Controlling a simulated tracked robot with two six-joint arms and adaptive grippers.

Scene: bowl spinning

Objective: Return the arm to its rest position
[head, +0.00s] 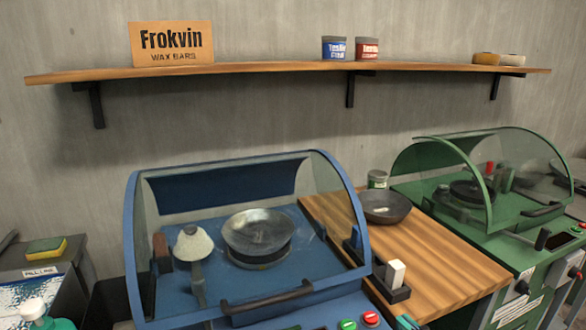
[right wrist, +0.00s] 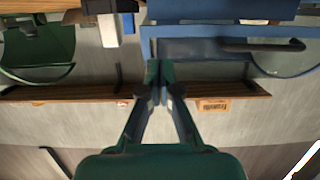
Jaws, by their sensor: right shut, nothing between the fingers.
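My right gripper (right wrist: 160,75) is shut and empty; its green fingertips meet in the middle of the right wrist view, which is upside down. In the head view only a small piece of it seems to show at the bottom edge (head: 407,322), in front of the wooden counter. It holds nothing and appears clear of everything. A dark bowl (head: 385,206) rests on the wooden counter (head: 440,255).
A green machine (head: 525,225) with a clear cover stands at the right. A white block in a dark holder (head: 395,273) is at the counter's left edge. A wall shelf (head: 270,69) carries a sign, cans and wax pieces.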

